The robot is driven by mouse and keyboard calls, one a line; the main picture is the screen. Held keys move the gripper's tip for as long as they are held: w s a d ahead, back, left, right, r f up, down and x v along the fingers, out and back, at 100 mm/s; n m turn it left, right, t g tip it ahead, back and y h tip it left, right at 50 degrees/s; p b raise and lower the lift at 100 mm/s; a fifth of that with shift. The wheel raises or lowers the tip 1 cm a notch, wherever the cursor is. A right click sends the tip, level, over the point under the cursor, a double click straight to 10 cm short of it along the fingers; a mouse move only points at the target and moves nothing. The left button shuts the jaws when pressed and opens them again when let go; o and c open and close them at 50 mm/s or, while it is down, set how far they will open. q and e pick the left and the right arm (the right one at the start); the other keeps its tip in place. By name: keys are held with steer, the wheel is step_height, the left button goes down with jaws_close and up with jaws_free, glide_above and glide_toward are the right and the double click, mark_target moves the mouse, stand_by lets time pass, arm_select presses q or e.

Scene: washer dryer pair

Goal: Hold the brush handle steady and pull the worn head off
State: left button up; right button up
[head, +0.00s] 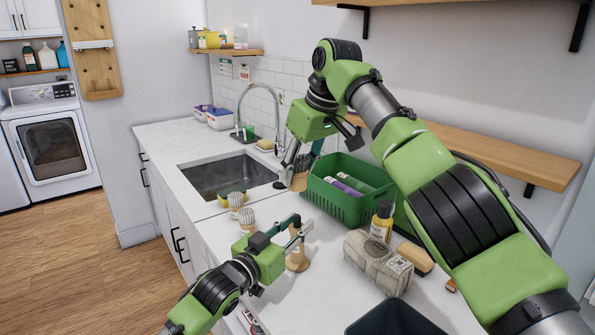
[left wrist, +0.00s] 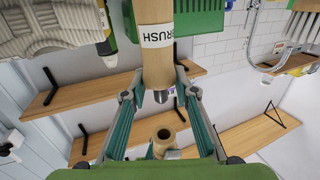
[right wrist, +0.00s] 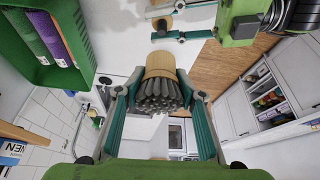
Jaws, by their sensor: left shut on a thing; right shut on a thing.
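The wooden brush handle (head: 298,262) stands upright on the counter. Its BRUSH label and metal tip show in the left wrist view (left wrist: 156,62). My left gripper (head: 296,233) is shut around the handle's upper part. My right gripper (head: 297,168) is shut on the worn head (head: 300,180), above the handle. This head has a wooden collar and dark, splayed bristles in the right wrist view (right wrist: 158,88). Its socket hole faces the handle tip in the left wrist view (left wrist: 164,133), with a clear gap between. Two pale-bristled heads (head: 246,217) (head: 235,200) stand on the counter, left of the handle.
A wrapped bundle (head: 378,262), an amber bottle (head: 381,228) and a dark bin (head: 395,320) are to the right. The sink (head: 222,176) lies at the back left. A wooden shelf (head: 500,154) is on the wall.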

arm_select(q)
steer(key=o, duration=1.2)
